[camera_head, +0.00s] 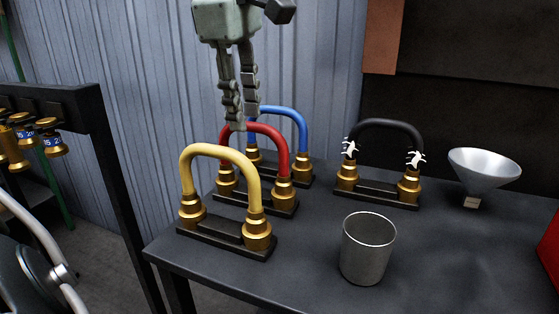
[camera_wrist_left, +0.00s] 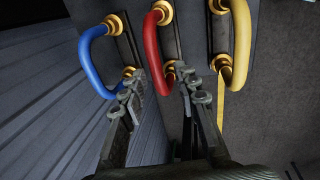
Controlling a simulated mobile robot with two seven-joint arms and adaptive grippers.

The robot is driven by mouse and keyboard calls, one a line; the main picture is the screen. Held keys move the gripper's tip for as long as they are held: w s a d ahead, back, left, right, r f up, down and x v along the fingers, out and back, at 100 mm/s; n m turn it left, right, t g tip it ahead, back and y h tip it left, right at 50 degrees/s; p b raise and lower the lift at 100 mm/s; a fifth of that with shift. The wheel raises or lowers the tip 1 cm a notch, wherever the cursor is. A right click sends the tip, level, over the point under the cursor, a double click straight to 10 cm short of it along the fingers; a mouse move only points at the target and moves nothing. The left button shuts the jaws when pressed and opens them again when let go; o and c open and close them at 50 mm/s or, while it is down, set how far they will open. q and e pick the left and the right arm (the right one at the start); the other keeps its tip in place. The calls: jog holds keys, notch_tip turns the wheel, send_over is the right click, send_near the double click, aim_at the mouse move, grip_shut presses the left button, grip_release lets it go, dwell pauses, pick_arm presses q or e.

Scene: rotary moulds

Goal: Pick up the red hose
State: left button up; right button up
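The red hose (camera_head: 281,147) is an arch with gold fittings on a black base, standing on the dark table between the yellow hose (camera_head: 219,152) and the blue hose (camera_head: 297,121). My left gripper (camera_head: 241,120) points down over the red hose's arch. In the left wrist view my left gripper (camera_wrist_left: 160,82) shows two separated fingers. The red hose (camera_wrist_left: 150,45) lies in line with the gap between them; whether the fingertips reach down around it I cannot tell. The left finger is near the blue hose (camera_wrist_left: 91,60). My right gripper is not in view.
A black hose (camera_head: 385,124) with white tags stands to the right on the table (camera_head: 310,262). A metal cup (camera_head: 368,255) stands in front, and a grey funnel (camera_head: 484,168) is farther right. The yellow hose (camera_wrist_left: 241,45) is close on the gripper's other side.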

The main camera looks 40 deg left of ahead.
pick_arm(q)
jog(key=f, duration=0.2)
jog(key=w+f, duration=0.1)
jog(key=f, duration=0.4)
jog(key=shift+w+a+f, duration=0.3)
jog(key=shift+w+a, duration=0.05)
jog(key=shift+w, duration=0.05)
grip_shut()
jog(key=shift+r, duration=0.1)
